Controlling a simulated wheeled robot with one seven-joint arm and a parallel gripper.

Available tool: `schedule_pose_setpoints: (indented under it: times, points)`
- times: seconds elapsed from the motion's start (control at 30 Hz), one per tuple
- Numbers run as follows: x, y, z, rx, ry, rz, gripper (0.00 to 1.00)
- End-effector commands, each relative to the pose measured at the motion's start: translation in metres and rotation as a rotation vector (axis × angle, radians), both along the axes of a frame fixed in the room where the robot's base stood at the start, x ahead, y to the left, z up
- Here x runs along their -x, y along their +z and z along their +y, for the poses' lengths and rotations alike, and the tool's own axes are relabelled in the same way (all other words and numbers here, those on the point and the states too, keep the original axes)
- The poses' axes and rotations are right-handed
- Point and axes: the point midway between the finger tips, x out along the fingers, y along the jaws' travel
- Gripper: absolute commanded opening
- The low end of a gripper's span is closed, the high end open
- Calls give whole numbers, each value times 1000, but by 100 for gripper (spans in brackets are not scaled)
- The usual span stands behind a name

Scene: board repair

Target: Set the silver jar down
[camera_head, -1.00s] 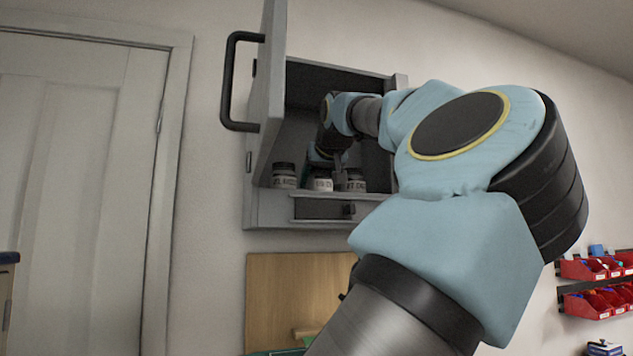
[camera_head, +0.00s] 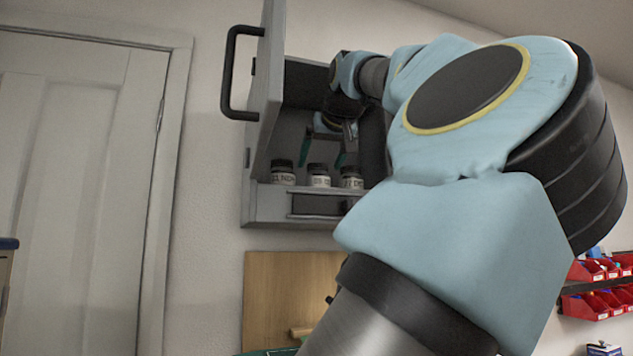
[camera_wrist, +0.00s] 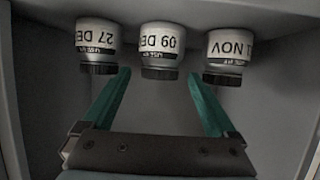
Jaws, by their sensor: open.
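Several-sided view of three small jars with dark lids and white date labels, standing in a row on the cabinet shelf: the left jar (camera_head: 283,173), the middle jar (camera_head: 319,177) and the right jar (camera_head: 351,178). The wrist view shows them upside down, with the "09 DE" jar (camera_wrist: 160,43) in the middle. I cannot tell by colour which one is silver. My gripper (camera_head: 322,156) is open and empty, its green fingers pointing down just above the middle jar. In the wrist view its fingertips (camera_wrist: 160,74) lie either side of that jar's lid.
The grey wall cabinet (camera_head: 258,208) encloses the jars. Its door (camera_head: 268,70) stands open at the left, with a black handle (camera_head: 228,75). A small drawer front (camera_head: 318,205) is below the shelf. Red bins (camera_head: 590,305) hang at the right.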

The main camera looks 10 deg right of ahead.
Motion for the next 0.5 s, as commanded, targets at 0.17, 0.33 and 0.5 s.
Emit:
schedule_pose_setpoints:
  times: [0.17,0.33,0.5]
  points:
    - [29,10,-2,0,-2,-2,92]
    - [42,17,-2,0,0,-1,92]
    - [45,19,-2,1,1,0,92]
